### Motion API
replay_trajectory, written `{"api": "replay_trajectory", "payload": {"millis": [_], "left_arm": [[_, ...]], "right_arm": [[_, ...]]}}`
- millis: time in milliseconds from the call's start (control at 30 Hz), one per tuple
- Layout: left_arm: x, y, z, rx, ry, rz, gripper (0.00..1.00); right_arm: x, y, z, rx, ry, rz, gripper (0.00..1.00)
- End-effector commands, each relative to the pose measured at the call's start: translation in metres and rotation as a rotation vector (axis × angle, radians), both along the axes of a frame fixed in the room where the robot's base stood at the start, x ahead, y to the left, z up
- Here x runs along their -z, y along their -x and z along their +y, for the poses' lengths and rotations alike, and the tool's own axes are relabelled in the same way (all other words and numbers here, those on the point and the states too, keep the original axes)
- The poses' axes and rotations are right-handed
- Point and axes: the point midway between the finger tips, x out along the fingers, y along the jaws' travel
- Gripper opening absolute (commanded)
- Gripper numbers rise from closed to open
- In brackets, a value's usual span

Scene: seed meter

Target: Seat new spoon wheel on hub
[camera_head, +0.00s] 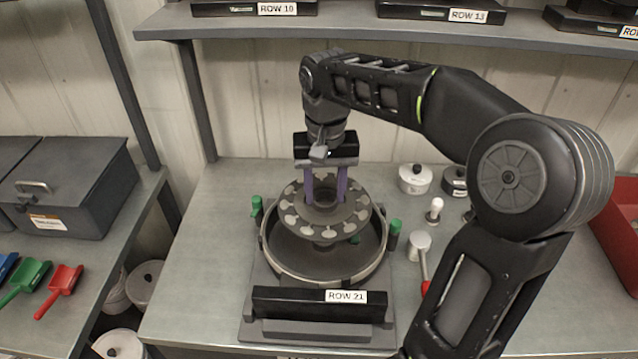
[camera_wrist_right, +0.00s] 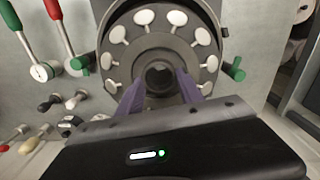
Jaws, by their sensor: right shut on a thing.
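The spoon wheel (camera_head: 304,219) is a dark disc with several pale round spoons around its rim and a raised centre ring. My right gripper (camera_head: 326,200) comes down from above, its purple fingers shut on the wheel's centre. In the head view the wheel looks level and appears held above the open round housing (camera_head: 268,250) of the meter labelled ROW 21. The wrist view shows the wheel (camera_wrist_right: 120,68) close up with a dark round hole in its centre, between the fingers (camera_wrist_right: 160,92). The hub is hidden beneath the wheel. My left gripper is out of view.
Green knobs (camera_head: 394,228) stand at the housing's sides. Weights and a red-handled tool (camera_head: 420,247) lie to the right. A red bin (camera_head: 615,225) stands at the far right. Coloured scoops (camera_head: 60,283) and a grey box (camera_head: 75,190) are on the left bench. A shelf (camera_head: 350,30) spans above.

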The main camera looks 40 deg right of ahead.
Motion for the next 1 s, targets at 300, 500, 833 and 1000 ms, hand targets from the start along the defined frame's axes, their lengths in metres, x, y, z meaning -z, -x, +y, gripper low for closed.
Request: {"api": "replay_trajectory", "payload": {"millis": [300,500,833,1000], "left_arm": [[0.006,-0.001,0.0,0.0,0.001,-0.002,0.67],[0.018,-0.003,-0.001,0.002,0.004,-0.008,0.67],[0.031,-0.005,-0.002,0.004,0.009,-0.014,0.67],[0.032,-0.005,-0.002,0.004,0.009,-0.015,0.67]], "right_arm": [[0.007,0.0,0.0,0.0,0.001,-0.001,0.05],[0.023,0.0,0.0,0.0,0.001,-0.001,0.05],[0.044,0.0,0.0,0.0,0.0,0.0,0.05],[0.046,0.0,0.0,0.0,0.0,0.0,0.05]]}}
